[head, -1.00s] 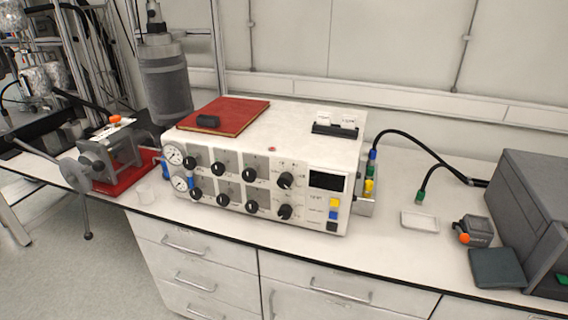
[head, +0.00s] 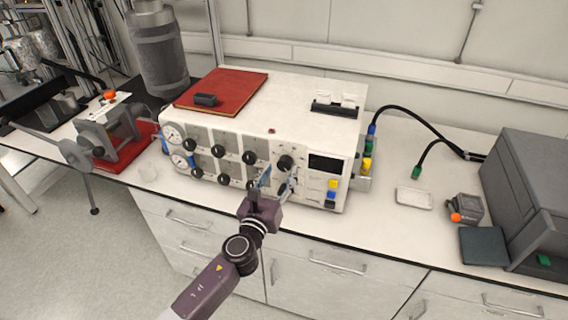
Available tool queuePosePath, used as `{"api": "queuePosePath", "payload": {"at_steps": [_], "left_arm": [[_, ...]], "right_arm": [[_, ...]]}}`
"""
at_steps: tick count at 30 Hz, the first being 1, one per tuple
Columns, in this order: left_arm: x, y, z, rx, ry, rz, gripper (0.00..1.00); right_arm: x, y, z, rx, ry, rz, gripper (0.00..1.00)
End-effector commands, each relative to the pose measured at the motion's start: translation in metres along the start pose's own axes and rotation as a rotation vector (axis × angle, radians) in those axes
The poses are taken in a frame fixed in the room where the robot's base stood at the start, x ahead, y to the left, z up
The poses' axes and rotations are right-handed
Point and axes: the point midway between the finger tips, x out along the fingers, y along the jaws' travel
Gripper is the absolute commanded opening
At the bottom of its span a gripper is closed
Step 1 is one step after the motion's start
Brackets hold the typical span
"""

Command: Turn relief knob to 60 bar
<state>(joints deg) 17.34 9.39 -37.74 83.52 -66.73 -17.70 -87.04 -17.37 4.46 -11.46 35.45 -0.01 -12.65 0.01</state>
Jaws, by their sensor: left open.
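The white control unit (head: 290,95) stands on the bench, its front panel carrying two rows of black knobs, two round gauges at the left and a dark display (head: 326,163) at the right. The larger upper right knob (head: 285,162) is in plain view. The larger lower right knob is mostly hidden behind my left gripper (head: 276,180). My left gripper is open in front of the panel's lower right part, its fingers pointing at the panel. I cannot tell whether it touches a knob. The markings are too small to read. My right gripper is not in view.
At right are a white dish (head: 413,198), a dark pad (head: 482,245) and a large grey box (head: 535,190). A red-based clamp device stands at left. Black cables run behind the dish.

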Motion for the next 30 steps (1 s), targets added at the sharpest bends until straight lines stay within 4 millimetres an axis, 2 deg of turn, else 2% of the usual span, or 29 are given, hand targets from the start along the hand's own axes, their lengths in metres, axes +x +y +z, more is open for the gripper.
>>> {"api": "queuePosePath", "payload": {"at_steps": [3, 9, 19, 30], "left_arm": [[0.019, -0.001, -0.001, -0.002, 0.001, 0.000, 0.47], [0.036, 0.000, -0.001, -0.002, 0.001, 0.000, 0.47], [0.039, 0.000, -0.001, -0.003, 0.002, 0.000, 0.47], [0.039, 0.000, -0.001, -0.003, 0.002, -0.001, 0.07]], "right_arm": [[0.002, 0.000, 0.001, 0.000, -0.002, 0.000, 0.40], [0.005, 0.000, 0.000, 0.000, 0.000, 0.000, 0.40], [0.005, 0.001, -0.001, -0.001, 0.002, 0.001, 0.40], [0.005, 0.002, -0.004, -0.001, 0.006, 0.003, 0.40]]}}
